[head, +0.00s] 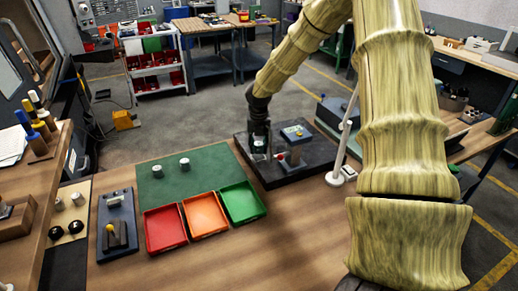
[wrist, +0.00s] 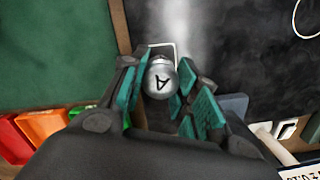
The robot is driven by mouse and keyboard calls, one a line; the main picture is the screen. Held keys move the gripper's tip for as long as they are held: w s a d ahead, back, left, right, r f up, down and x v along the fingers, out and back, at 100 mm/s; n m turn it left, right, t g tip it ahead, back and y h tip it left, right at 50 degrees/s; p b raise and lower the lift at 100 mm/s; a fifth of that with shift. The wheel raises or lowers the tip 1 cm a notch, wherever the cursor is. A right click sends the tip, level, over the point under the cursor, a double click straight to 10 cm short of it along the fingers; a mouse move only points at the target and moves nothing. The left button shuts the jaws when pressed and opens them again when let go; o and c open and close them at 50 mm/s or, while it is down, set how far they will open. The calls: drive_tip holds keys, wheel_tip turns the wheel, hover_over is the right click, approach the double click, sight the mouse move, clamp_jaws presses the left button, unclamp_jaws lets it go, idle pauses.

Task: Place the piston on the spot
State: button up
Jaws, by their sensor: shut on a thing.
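In the head view my gripper (head: 259,150) points down over the left part of a black plate (head: 275,178), and only a little of the piston shows. A thin white outline (wrist: 164,45) on the black plate shows just past the piston in the wrist view; the piston and fingers hide most of it. I cannot tell whether the piston touches the plate.
A gauge stand (head: 296,140) stands on the plate close right of my gripper. Two more silver cylinders (head: 184,164) stand on a green mat (head: 210,158). Red (head: 164,230), orange (head: 205,214) and green (head: 242,202) bins lie in front. A white stand (head: 337,178) is at the right.

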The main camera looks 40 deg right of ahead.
sight(259, 146)
drive_tip(key=shift+f+p, duration=0.3)
drive_tip(key=shift+f, duration=1)
drive_tip(key=o, duration=1.1)
drive_tip(key=shift+f, duration=0.1)
drive_tip(key=shift+r, duration=0.2)
drive_tip(key=shift+s+a+r+b, duration=0.2)
drive_tip(key=shift+r+b, duration=0.35)
drive_tip(key=shift+r, duration=1.4)
drive_tip(key=shift+s+a+r+b, duration=0.15)
drive_tip(key=shift+r+b, duration=0.35)
drive_tip(key=shift+r, duration=1.5)
drive_tip(key=shift+s+a+r+b, duration=0.2)
drive_tip(key=shift+r+b, duration=0.35)
drive_tip(key=shift+r, duration=1.4)
